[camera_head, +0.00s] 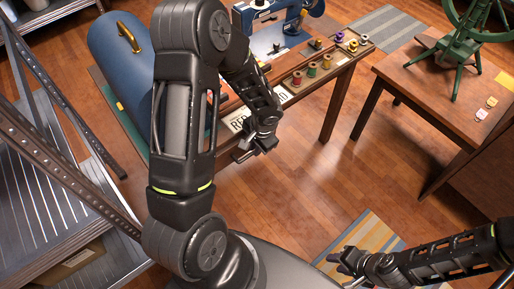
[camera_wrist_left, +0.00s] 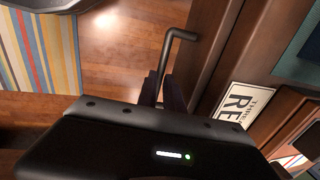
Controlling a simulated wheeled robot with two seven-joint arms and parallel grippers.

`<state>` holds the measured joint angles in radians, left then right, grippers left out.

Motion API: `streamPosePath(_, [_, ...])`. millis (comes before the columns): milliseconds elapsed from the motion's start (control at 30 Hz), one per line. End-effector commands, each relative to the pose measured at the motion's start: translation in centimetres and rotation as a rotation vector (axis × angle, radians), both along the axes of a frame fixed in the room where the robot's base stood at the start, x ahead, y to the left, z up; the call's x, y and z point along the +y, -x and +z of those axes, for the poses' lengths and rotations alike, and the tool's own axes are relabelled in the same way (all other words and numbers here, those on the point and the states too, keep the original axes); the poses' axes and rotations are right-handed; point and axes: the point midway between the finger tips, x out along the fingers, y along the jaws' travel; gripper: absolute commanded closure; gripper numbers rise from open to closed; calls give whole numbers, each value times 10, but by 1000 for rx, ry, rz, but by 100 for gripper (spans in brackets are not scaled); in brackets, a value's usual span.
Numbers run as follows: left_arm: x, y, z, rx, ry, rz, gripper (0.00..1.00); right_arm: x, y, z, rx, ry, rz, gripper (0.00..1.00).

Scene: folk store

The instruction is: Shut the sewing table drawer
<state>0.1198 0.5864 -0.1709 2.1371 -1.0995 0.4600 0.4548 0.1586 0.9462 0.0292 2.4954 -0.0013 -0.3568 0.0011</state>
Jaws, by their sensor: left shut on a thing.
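The sewing table (camera_head: 330,112) stands at top centre in the head view, with a blue sewing machine (camera_head: 268,40) on it. My left gripper (camera_head: 246,150) is at the table's near front edge, by a pale lettered sign (camera_head: 236,122). In the left wrist view its fingers (camera_wrist_left: 164,92) are shut on a dark bar handle (camera_wrist_left: 170,50) beside a dark wooden front (camera_wrist_left: 212,55). My left arm hides much of the table's left part, and how far the drawer stands out cannot be told. My right gripper (camera_head: 340,260) is low at the right, apart from the table; its finger opening is unclear.
A tray of thread spools (camera_head: 312,72) lies on the table. A blue rounded case (camera_head: 118,65) stands at the left, near metal shelving (camera_head: 50,190). A second wooden table (camera_head: 425,85) stands at the right. A striped rug (camera_head: 365,235) lies on open floor.

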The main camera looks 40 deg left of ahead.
Motion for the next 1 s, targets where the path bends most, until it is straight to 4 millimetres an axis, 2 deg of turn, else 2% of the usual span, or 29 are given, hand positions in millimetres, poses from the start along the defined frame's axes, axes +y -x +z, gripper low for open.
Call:
streamPosePath(100, [19,-6,1,-2,-4,5,100,0,0,1,0,0,0,67])
streamPosePath(167, [25,-7,1,-2,-3,5,100,0,0,2,0,0,0,67])
streamPosePath(433, [26,-8,0,-2,-2,1,100,0,0,1,0,0,0,67])
streamPosePath(467, [26,-8,0,-2,-2,1,88,0,0,1,0,0,0,67])
streamPosePath(700, [26,-8,0,-2,-2,1,68,0,0,1,0,0,0,67])
streamPosePath(1000, [27,-8,1,-2,-3,2,67,0,0,1,0,0,0,67])
